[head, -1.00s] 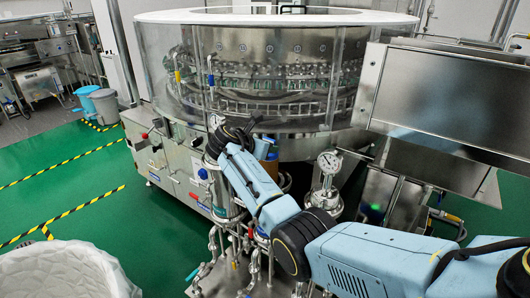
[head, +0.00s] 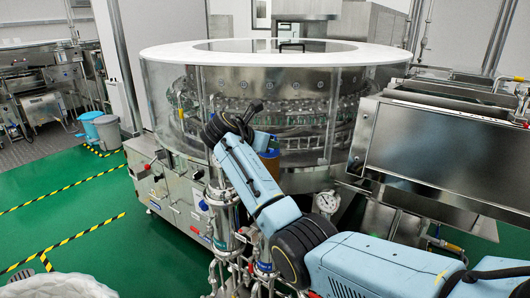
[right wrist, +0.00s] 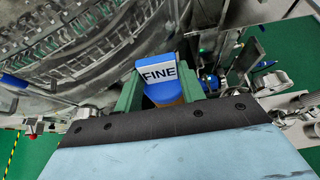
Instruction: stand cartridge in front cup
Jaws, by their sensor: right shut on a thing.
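My right arm (head: 258,185) comes in from the right in the head view. My right gripper (right wrist: 160,90) shows green jaws in the right wrist view, shut on a cartridge (right wrist: 160,75) with a blue top and a white label reading FINE. Some amber body shows below it. In the head view an amber piece with blue above it (head: 270,156), likely the same cartridge, shows partly behind my arm. Steel cylinders (head: 224,215) with pipes stand below my arm; I cannot tell which is the front cup, and no cup opening is clear. My left gripper is out of view.
The round glass-walled washer (head: 300,105) stands close behind my arm. A pressure gauge (head: 327,202) rises right of the pipes. A white-lined bin (head: 55,287) is at lower left.

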